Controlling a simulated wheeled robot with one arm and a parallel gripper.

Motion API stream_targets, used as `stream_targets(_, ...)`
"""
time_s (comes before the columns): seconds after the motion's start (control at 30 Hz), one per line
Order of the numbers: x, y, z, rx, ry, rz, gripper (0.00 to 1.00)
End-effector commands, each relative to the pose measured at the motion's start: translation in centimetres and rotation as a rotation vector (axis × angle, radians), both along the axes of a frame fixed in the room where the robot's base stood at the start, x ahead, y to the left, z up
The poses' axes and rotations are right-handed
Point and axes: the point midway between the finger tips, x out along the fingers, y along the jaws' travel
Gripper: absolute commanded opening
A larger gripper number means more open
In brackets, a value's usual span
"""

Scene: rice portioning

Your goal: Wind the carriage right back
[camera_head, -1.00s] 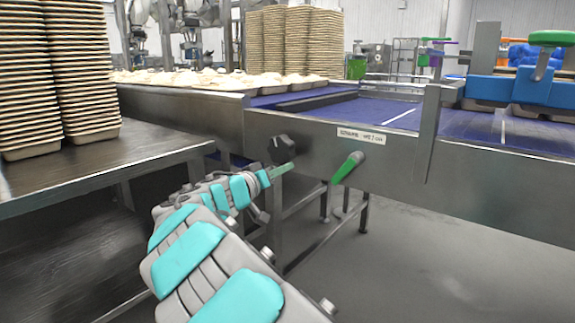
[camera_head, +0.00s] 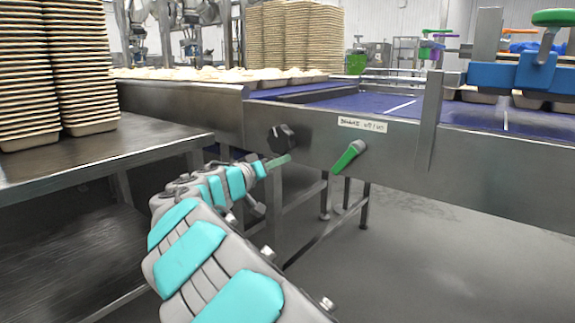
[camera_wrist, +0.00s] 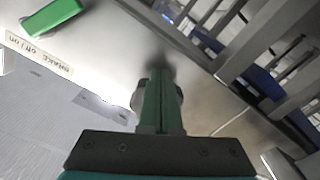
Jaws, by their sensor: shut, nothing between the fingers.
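A black knob (camera_head: 281,138) sits on the side panel of the conveyor frame. My gripper (camera_head: 289,158) is just below and in front of it, with green fingers shut and nothing between them. In the wrist view, the shut fingers (camera_wrist: 160,78) lie over a dark rounded part, probably the knob (camera_wrist: 139,95), which shows at both sides; contact cannot be told. A blue carriage (camera_head: 500,76) with a green-topped handle (camera_head: 556,17) stands over the belt at the right.
A green lever (camera_head: 349,156) is right of the knob, below a label (camera_head: 362,124); the lever also shows in the wrist view (camera_wrist: 52,16). A steel table (camera_head: 150,150) with stacked trays (camera_head: 30,75) stands left. Floor at right is open.

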Motion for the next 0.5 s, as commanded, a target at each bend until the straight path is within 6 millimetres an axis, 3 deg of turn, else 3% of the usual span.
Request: stream_targets(0.5,0.58,0.74,-0.61,-0.002,0.001,0.001,0.0)
